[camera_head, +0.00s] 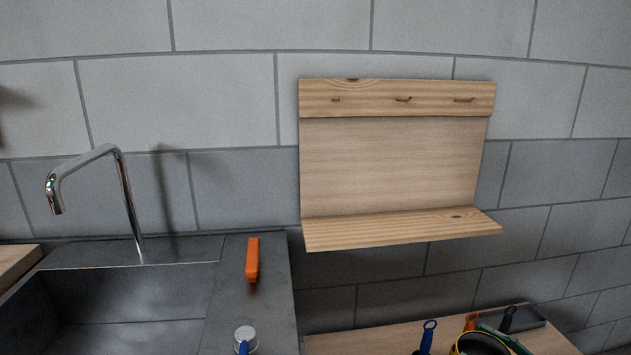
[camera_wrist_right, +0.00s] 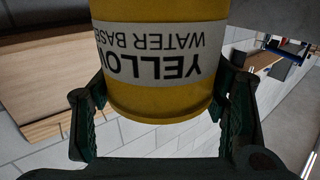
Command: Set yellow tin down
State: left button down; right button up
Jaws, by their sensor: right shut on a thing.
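The yellow tin (camera_wrist_right: 165,60) fills the upper middle of the right wrist view. Its pale label reads "YELLOW WATER BASE" upside down in that picture. My right gripper (camera_wrist_right: 160,125) is shut on the tin, with a dark green finger on each side of it. In the head view only a yellow rim (camera_head: 480,337) of the tin shows at the bottom edge, above the wooden bench (camera_head: 375,338). The tin's lower part is cut off there, and I cannot tell whether it touches the bench. My left gripper is not in view.
Blue-handled (camera_head: 427,335) and orange-handled (camera_head: 470,321) tools are near the tin, by a grey tray (camera_head: 530,318). A wooden wall rack (camera_head: 400,230) with hooks hangs above. Left are a sink (camera_head: 130,295), a tap (camera_head: 125,190) and an orange object (camera_head: 252,260).

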jog(key=s+a+r+n+g+y, duration=0.2)
jog(key=s+a+g+y, duration=0.1)
jog(key=s+a, duration=0.45)
notch_tip(320, 180, up, 8)
jog(key=p, duration=1.3)
jog(key=shift+w+a+r+h+p, duration=0.2)
jog(key=shift+a+h+p, duration=0.1)
jog(key=shift+a, duration=0.1)
